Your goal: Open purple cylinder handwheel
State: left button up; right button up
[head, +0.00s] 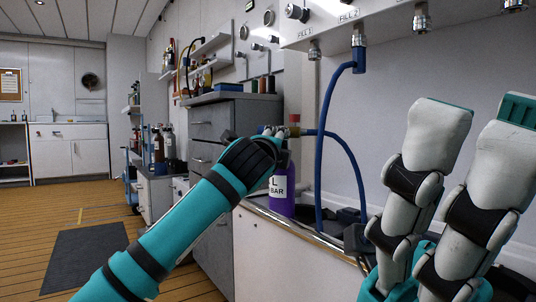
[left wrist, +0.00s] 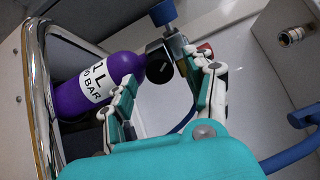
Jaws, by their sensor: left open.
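The purple cylinder (head: 282,194) stands upright on the counter in the head view, with my left gripper in front of its upper part. Contact cannot be told. My right gripper (head: 484,115) is open and empty, fingers up, at the right.
A blue hose (head: 327,130) hangs from the fill panel (head: 385,22); another curves beside the cylinder. A metal rail (left wrist: 38,90) runs beside the cylinder. Grey drawers (head: 213,135) stand behind my left arm. The floor at left is clear around a dark mat (head: 82,262).

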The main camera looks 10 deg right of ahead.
pick_arm(q)
jog(key=v, duration=0.9)
jog(key=shift+s, duration=0.2)
jog(key=shift+f, duration=0.1)
